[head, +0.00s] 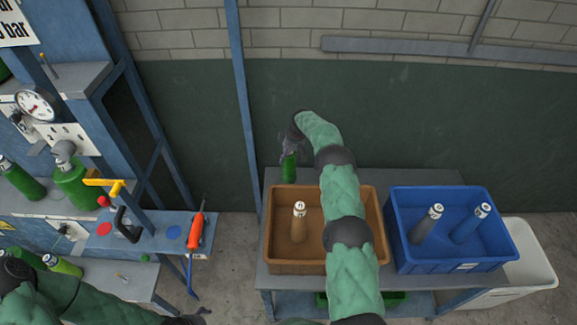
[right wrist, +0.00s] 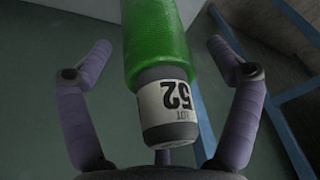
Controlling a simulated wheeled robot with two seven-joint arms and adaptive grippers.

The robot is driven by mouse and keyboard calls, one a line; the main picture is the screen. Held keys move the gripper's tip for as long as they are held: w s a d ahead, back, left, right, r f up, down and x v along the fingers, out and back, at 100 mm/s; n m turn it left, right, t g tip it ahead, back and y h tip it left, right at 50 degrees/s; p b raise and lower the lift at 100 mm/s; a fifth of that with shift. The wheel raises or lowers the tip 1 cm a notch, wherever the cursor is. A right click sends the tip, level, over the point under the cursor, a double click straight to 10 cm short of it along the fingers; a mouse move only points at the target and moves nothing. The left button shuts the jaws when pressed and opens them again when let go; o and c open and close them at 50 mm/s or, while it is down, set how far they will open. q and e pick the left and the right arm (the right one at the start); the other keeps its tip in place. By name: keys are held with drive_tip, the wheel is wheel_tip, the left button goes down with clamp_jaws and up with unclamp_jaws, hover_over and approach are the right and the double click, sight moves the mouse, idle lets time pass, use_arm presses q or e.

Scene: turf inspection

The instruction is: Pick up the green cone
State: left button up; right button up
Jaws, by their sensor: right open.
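No green cone shows as such. A green-sleeved cylinder (head: 289,169) is at the table's back edge, behind the brown crate. In the right wrist view the green-sleeved cylinder (right wrist: 157,40) has a grey end with a white label reading "LOT 52". My right gripper (head: 289,148) is at this cylinder. In the right wrist view the right gripper (right wrist: 160,52) is open, with one finger on each side of the cylinder and visible gaps. My left gripper (head: 190,318) is only partly in view at the bottom edge, dark and too small to read.
The brown crate (head: 268,242) holds a tan cylinder (head: 298,224). The blue crate (head: 450,268) holds two grey-blue cylinders. A white bin (head: 535,262) stands at right. At left are a bench with a gauge (head: 36,104), green bottles (head: 75,185) and an orange tool (head: 195,231).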

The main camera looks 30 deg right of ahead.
drive_tip(key=shift+w+f, duration=0.1)
drive_tip(key=shift+f, duration=0.25)
drive_tip(key=shift+a, duration=0.1)
drive_tip(key=c, duration=1.7)
drive_tip(key=shift+r, duration=0.1)
